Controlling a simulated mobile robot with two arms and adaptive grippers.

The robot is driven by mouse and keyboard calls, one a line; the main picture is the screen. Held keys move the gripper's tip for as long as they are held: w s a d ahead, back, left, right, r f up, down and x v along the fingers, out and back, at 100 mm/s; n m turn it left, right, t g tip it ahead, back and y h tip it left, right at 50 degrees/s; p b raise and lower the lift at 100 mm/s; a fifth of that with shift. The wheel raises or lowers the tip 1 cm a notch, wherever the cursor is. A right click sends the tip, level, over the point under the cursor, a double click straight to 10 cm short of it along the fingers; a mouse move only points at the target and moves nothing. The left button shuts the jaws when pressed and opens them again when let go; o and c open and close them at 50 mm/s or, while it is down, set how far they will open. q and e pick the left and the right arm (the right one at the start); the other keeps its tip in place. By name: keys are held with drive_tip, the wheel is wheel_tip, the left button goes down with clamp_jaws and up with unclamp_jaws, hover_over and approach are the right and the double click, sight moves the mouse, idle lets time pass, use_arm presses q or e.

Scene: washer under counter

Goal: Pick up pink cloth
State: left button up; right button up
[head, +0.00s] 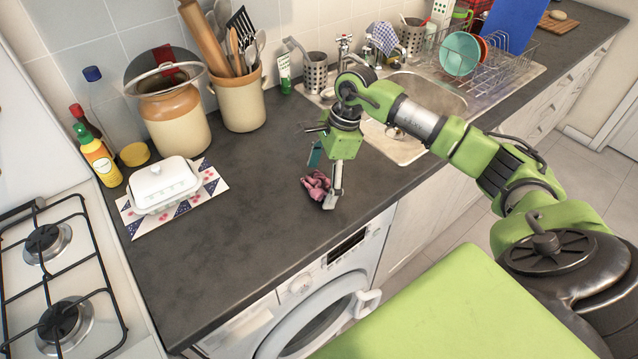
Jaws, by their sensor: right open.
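The pink cloth (316,184) lies crumpled on the dark counter (245,238), above the washer and left of the sink. My right gripper (326,186) points down at the cloth, with one finger in front of its right side. The jaws are open. Part of the cloth is hidden behind the finger, and I cannot tell whether the finger touches it. My left gripper is not in view.
A white butter dish (163,186) sits on a patterned mat at left, beside the gas hob (55,285). A utensil crock (240,100) and a large jar (175,120) stand by the wall. The sink (400,140) is behind my right arm. The front counter is clear.

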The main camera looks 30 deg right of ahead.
sight(318, 182)
drive_tip(key=c, duration=0.9)
drive_tip(key=shift+o, duration=0.2)
drive_tip(key=shift+r+b, duration=0.4)
drive_tip(key=shift+r, duration=0.05)
wheel_tip(318, 182, up, 3)
drive_tip(key=shift+s+f+b, duration=0.15)
drive_tip(key=shift+f+b, duration=0.05)
drive_tip(key=shift+b, duration=0.5)
drive_tip(key=s+a+r+b, duration=0.3)
drive_tip(key=s+a+r, duration=0.3)
drive_tip(key=s+r, duration=0.3)
drive_tip(key=s, duration=0.3)
drive_tip(key=shift+s+r+b, duration=0.2)
drive_tip(key=shift+r+b, duration=0.05)
drive_tip(key=shift+b, duration=0.15)
